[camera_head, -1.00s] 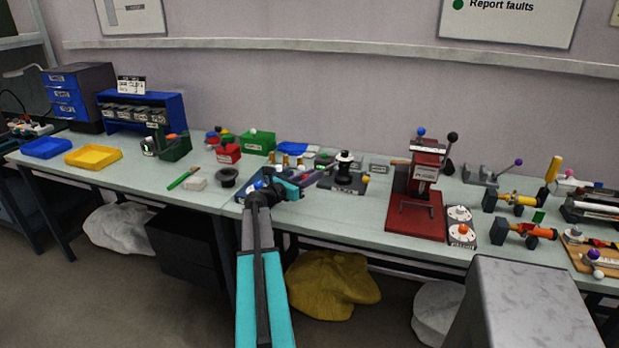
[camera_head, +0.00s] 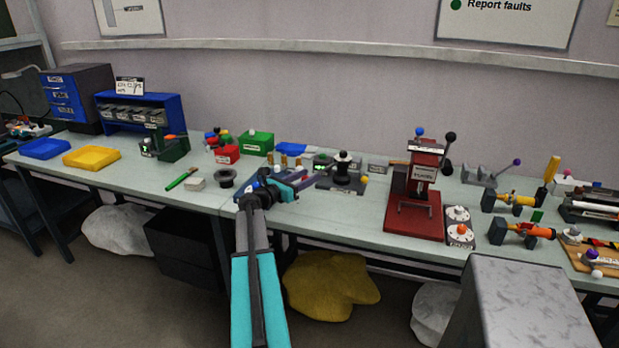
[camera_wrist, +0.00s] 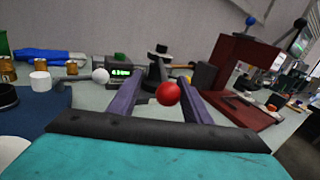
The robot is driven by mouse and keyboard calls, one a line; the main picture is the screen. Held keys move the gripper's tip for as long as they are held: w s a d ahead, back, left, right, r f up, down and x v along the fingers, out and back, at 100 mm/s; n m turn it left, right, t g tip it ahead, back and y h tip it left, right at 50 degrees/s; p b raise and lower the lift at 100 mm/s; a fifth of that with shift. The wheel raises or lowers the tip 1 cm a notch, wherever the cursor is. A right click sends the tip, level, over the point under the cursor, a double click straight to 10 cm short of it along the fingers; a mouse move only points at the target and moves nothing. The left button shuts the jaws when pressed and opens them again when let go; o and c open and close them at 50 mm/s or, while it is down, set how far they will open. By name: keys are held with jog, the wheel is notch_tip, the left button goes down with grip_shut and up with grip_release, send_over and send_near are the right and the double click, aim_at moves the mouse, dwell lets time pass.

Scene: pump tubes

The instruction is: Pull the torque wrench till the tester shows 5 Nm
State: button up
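The tester shows in the wrist view as a small box with a lit green display (camera_wrist: 120,71); the digits are small and look like about 0.5. Next to it is a black post with a round top (camera_wrist: 158,56), also in the head view (camera_head: 344,165). A red ball (camera_wrist: 168,93) lies between my fingers in the wrist view, nearer the right one. It may be the wrench's handle end, but the rest of the wrench is hard to make out. My gripper (camera_wrist: 157,88) is open, its purple fingers apart with gaps beside the ball. It also shows in the head view (camera_head: 312,181).
A red press (camera_head: 414,200) stands to the right on the bench. A black ring-shaped piece (camera_head: 226,178) and a white block (camera_head: 196,183) lie to the left. A white ball (camera_wrist: 100,75) is just left of my left finger in the wrist view.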

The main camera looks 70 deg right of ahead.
jog(key=b+v, duration=0.2)
jog(key=v, duration=1)
jog(key=shift+w+a, duration=0.15)
jog(key=shift+w, duration=0.05)
jog(key=shift+c, duration=0.4)
